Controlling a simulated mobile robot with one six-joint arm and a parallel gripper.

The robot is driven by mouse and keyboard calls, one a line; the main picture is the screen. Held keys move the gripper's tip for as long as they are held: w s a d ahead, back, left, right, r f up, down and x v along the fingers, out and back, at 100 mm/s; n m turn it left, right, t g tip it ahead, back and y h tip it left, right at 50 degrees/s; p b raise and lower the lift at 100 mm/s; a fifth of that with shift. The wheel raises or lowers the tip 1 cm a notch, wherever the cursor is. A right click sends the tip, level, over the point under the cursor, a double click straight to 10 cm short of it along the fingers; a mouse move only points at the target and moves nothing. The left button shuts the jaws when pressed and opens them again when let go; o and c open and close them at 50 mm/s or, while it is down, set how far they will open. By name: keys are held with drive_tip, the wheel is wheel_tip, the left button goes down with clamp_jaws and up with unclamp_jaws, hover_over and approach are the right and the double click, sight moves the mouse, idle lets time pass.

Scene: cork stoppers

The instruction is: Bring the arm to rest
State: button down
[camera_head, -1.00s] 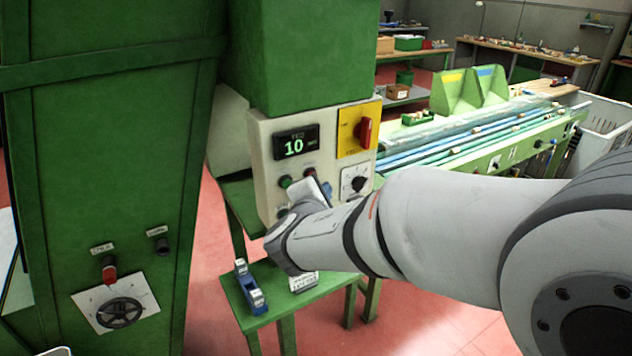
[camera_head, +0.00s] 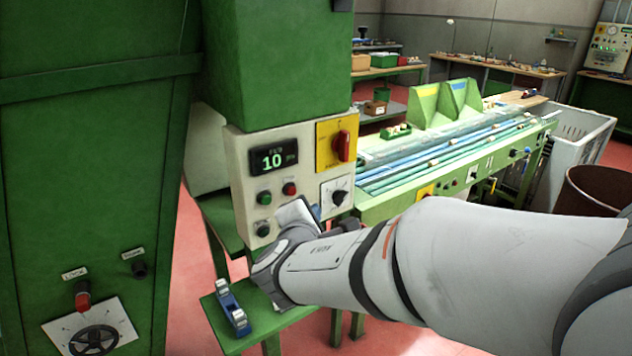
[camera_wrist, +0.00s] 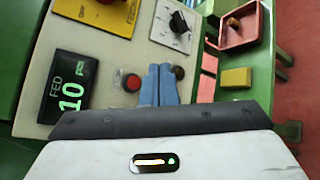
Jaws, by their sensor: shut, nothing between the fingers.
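My arm reaches in from the right in the head view. My gripper (camera_head: 314,211) is mostly hidden there behind my wrist; only a bit of its blue fingers shows. In the wrist view its two blue fingers (camera_wrist: 158,68) lie together, shut and empty. They point towards the pale control panel (camera_head: 240,180), which also fills the left of the wrist view (camera_wrist: 118,62). Its display (camera_head: 274,160) reads 10. A red button (camera_wrist: 132,83) shows just left of the fingertips. Whether the fingers touch the panel I cannot tell.
A yellow plate with a red rotary switch (camera_head: 343,146) and a black dial (camera_head: 338,196) sit on the panel. A blue device (camera_head: 232,312) stands on a small green table (camera_head: 265,334) below. A green bench (camera_head: 400,208) stands behind my arm.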

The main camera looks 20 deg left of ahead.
drive_tip(key=s+d+f+m+g+h, duration=0.15)
drive_tip(key=d+m, duration=0.25)
drive_tip(key=d, duration=0.5)
drive_tip(key=s+d+f+m+g+h, duration=0.1)
drive_tip(key=s+d+m+g+h, duration=0.15)
drive_tip(key=d+m, duration=0.4)
drive_tip(key=s+d+f+m+g+h, duration=0.1)
drive_tip(key=d+f+m+g+h, duration=0.15)
drive_tip(key=d, duration=0.85)
drive_tip(key=s+d+f+m+g+y, duration=0.1)
drive_tip(key=s+d+m+g+y, duration=0.1)
drive_tip(key=s+m, duration=0.4)
drive_tip(key=s+d+f+m+g+y, duration=0.2)
drive_tip(key=s+m+g+y, duration=0.1)
drive_tip(key=s+m, duration=0.3)
drive_tip(key=shift+s+g, duration=0.4)
drive_tip(key=shift+g, duration=0.05)
